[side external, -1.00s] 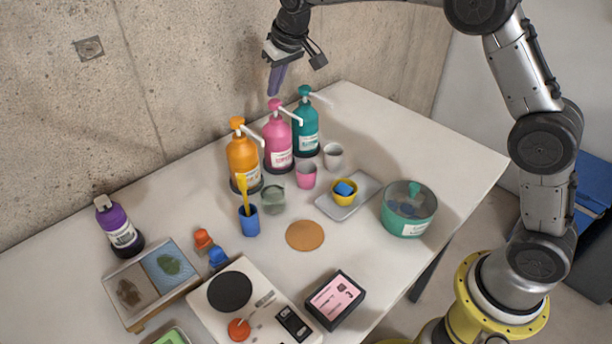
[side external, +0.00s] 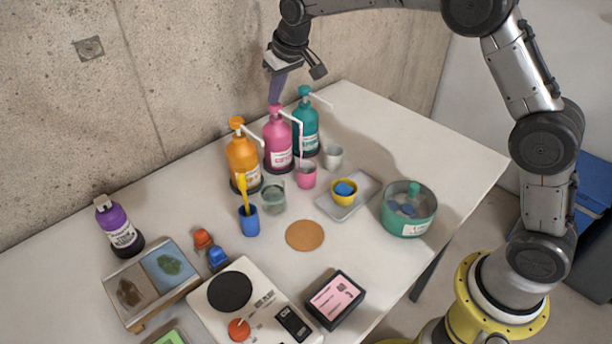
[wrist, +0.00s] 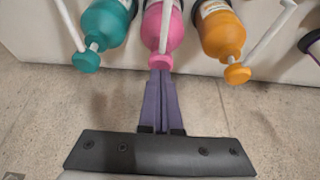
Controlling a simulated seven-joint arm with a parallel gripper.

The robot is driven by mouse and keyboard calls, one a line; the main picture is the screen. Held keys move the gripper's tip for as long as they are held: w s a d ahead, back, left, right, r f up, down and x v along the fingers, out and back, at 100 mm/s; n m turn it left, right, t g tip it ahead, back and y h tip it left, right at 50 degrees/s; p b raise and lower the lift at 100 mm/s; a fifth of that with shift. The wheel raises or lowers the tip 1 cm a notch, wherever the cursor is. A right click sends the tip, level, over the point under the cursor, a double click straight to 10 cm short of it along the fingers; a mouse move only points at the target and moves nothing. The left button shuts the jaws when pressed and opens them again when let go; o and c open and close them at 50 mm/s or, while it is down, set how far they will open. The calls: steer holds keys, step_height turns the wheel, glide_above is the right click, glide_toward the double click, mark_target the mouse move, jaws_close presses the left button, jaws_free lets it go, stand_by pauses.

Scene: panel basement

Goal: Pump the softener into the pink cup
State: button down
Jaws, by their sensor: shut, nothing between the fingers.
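The pink pump bottle (side external: 278,148) stands between the orange (side external: 242,160) and teal (side external: 306,132) pump bottles; its label is too small to read surely. My gripper (side external: 275,102) is shut, its purple fingers pointing down on top of the pink pump head. In the wrist view the fingertips (wrist: 160,74) meet the pink pump head (wrist: 161,48). The cup's contents cannot be made out.
A clear glass (side external: 273,196) and a grey cup (side external: 333,157) flank the pink cup. A blue holder (side external: 249,220), a tray (side external: 362,199) with a yellow cup, a teal tub (side external: 409,222) and a cork mat (side external: 305,236) stand nearer. The concrete wall is close behind the bottles.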

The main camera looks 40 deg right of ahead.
steer(key=shift+s+f, duration=0.1)
steer(key=shift+f, duration=0.45)
steer(key=shift+r, duration=1.5)
steer(key=shift+r, duration=0.15)
step_height(320, 180, up, 6)
steer(key=shift+f, duration=0.1)
